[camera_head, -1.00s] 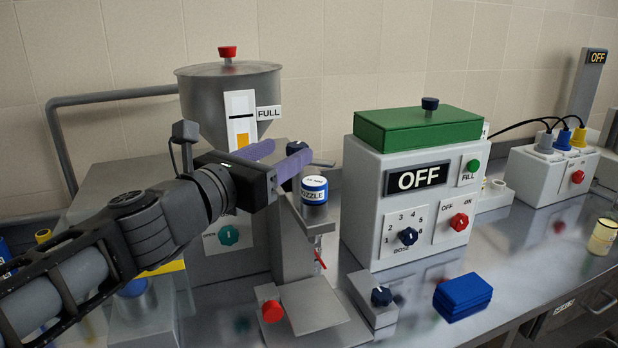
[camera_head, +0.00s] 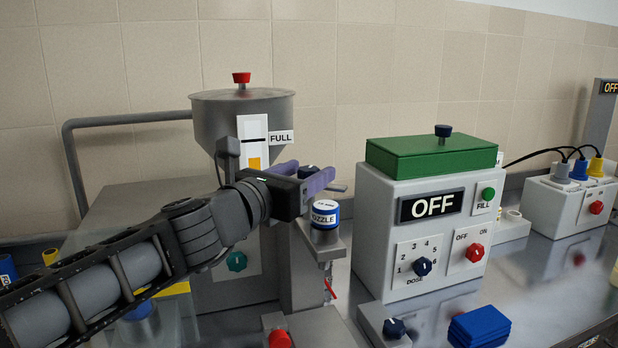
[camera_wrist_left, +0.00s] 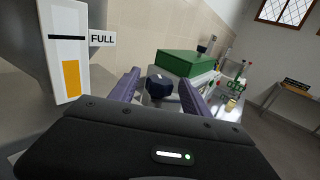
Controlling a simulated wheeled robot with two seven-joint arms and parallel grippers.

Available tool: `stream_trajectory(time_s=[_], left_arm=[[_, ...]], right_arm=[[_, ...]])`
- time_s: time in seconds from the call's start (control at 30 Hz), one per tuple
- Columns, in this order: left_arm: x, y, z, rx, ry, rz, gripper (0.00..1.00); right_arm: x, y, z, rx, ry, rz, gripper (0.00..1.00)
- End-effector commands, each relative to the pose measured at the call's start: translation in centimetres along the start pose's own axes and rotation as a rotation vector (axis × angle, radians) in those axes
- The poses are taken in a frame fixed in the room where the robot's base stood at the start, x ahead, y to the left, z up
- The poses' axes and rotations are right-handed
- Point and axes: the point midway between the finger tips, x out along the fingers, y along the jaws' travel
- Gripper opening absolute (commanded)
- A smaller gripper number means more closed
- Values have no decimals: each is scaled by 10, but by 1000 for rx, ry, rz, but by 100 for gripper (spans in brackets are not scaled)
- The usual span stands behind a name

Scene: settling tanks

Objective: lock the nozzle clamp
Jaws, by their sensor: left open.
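The nozzle (camera_head: 325,214) is a short cylinder with a blue-and-white label, on top of a grey stand in front of the hopper. A dark blue knob (camera_head: 308,171), seemingly the clamp's handle, is just behind and above it, with a thin grey bar showing to its right. My left gripper (camera_head: 305,174) is open, its purple fingers pointing right at the knob's height. In the left wrist view, the knob (camera_wrist_left: 159,86) sits between the two spread fingers, with a gap on each side. The knob's lower part is hidden by the gripper. My right gripper is not in view.
The grey hopper (camera_head: 215,125) with a red-knobbed lid and FULL gauge stands close behind my left arm. A white control box (camera_head: 374,231) with a green top and OFF display stands right of the nozzle. Blue pads (camera_head: 480,325) lie on the steel bench in front.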

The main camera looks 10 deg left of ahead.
Motion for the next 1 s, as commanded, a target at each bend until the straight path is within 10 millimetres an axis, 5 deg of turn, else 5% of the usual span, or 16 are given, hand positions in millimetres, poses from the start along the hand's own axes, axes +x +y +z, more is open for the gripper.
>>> stream_trajectory(time_s=[0.4,1.0], left_arm=[[12,0,0,-1,0,0,55],[12,0,0,-1,0,0,6]], right_arm=[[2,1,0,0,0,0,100],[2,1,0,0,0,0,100]])
